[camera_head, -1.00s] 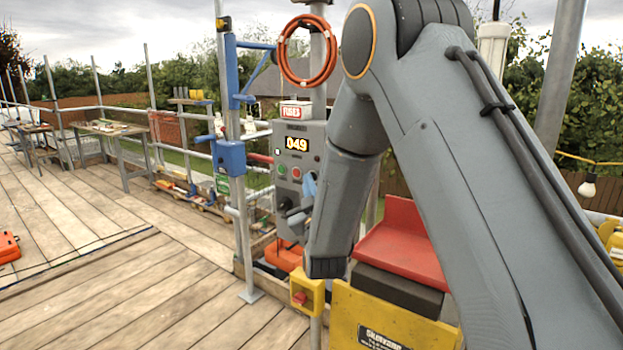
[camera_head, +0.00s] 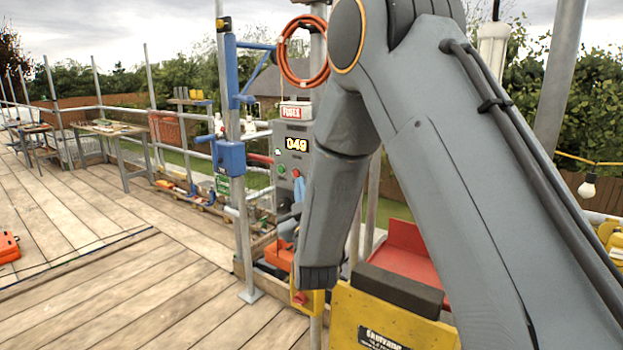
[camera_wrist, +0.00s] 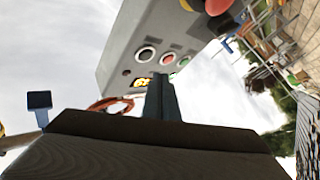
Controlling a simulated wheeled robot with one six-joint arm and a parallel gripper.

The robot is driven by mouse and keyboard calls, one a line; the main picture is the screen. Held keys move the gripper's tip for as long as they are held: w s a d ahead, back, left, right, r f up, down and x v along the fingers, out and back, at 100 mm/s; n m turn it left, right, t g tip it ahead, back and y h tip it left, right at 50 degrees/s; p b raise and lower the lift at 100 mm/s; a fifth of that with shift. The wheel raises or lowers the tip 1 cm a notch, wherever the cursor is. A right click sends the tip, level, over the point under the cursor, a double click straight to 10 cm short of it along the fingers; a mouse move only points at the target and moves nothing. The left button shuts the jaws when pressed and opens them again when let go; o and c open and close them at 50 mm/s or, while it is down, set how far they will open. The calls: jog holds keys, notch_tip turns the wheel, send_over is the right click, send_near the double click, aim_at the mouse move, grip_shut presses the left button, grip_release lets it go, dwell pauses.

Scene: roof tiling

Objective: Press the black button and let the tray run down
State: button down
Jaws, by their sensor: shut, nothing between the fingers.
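The grey control box (camera_head: 292,140) reads 049 and stands on the scaffold post. In the wrist view, its panel (camera_wrist: 130,30) shows upside down with a black button (camera_wrist: 146,53) in a pale ring, beside a red and a green button. My gripper (camera_wrist: 161,80) is shut and empty, its fingertips just short of the button row in that picture; I cannot tell whether they touch the panel. In the head view my forearm hides most of the gripper and part of the box. A red tray-like part (camera_head: 405,248) sits behind the yellow hoist panel (camera_head: 375,318).
A yellow box with a red button (camera_head: 299,298) is below my forearm. A blue bracket (camera_head: 229,156) and an orange hose coil (camera_head: 303,50) are close to the box. Workbenches (camera_head: 110,128) stand at the far left; the plank deck is mostly clear.

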jog(key=shift+s+a, duration=0.95)
jog(key=shift+s, duration=0.25)
jog(key=s+d+f+m+g, duration=0.3)
jog(key=s+d+f+g, duration=0.3)
jog(key=d+f+g, duration=0.5)
jog(key=s+d+f+m+g, duration=0.1)
jog(key=s+d+f+g, duration=0.1)
jog(key=s, duration=0.6)
jog(key=s+d+f+m+g+h, duration=0.1)
jog(key=s+d+g, duration=0.3)
jog(key=s, duration=0.4)
jog(key=s+d+f+m+g, duration=0.1)
jog(key=s+d+f+g, duration=0.2)
jog(key=s, duration=0.5)
jog(key=shift+s+m+h+b, duration=0.2)
jog(key=shift+m+h+b, duration=0.1)
jog(key=shift+h, duration=0.1)
jog(key=shift+d, duration=0.1)
dwell(1.2)
